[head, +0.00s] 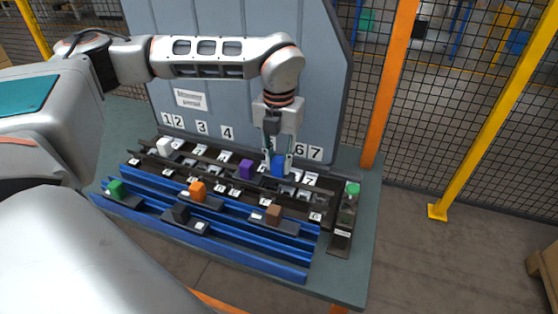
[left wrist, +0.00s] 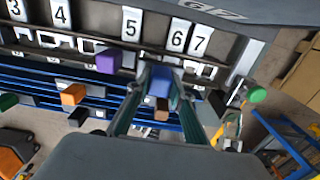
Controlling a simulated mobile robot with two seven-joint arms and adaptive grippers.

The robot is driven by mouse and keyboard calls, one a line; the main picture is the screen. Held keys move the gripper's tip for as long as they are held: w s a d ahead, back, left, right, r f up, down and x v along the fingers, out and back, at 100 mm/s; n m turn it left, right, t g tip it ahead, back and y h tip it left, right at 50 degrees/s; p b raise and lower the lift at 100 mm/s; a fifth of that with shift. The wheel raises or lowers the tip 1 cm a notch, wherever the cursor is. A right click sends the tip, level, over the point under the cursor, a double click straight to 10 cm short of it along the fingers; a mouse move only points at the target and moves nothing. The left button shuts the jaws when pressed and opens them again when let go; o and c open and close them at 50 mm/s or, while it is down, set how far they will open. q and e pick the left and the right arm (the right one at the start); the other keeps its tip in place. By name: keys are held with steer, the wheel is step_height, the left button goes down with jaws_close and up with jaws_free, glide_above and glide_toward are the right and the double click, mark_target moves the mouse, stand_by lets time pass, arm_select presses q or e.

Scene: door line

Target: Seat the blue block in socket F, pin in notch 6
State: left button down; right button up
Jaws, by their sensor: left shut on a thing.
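The blue block (head: 278,168) is between the fingers of my left gripper (head: 277,157), over the back dark rail, below the number plates. The left wrist view shows the blue block (left wrist: 160,80) between both fingers of the left gripper (left wrist: 158,92). The fingers hide its sides; its pin and its underside cannot be made out. I cannot tell whether it touches the rail or hangs just above it. The back rail (head: 222,163) has several pale openings. Socket letters are too small to read surely. My right gripper is not in view.
A purple block (head: 246,169) stands close left of the blue one; a white block (head: 164,146) is farther left. Green (head: 117,188), orange (head: 197,190), black (head: 181,213) and brown (head: 273,214) blocks sit on the front blue rails. A green button (head: 353,188) is at right.

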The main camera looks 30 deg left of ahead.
mark_target(279, 172)
arm_select(q)
steer(key=shift+f+b, duration=0.75)
steer(key=shift+f, duration=1.25)
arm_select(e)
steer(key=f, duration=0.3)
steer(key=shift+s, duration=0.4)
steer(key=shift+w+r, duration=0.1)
arm_select(q)
steer(key=c, duration=1.7)
jaws_free()
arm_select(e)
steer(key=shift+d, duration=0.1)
arm_select(q)
step_height(279, 172, up, 12)
steer(key=shift+r, duration=0.1)
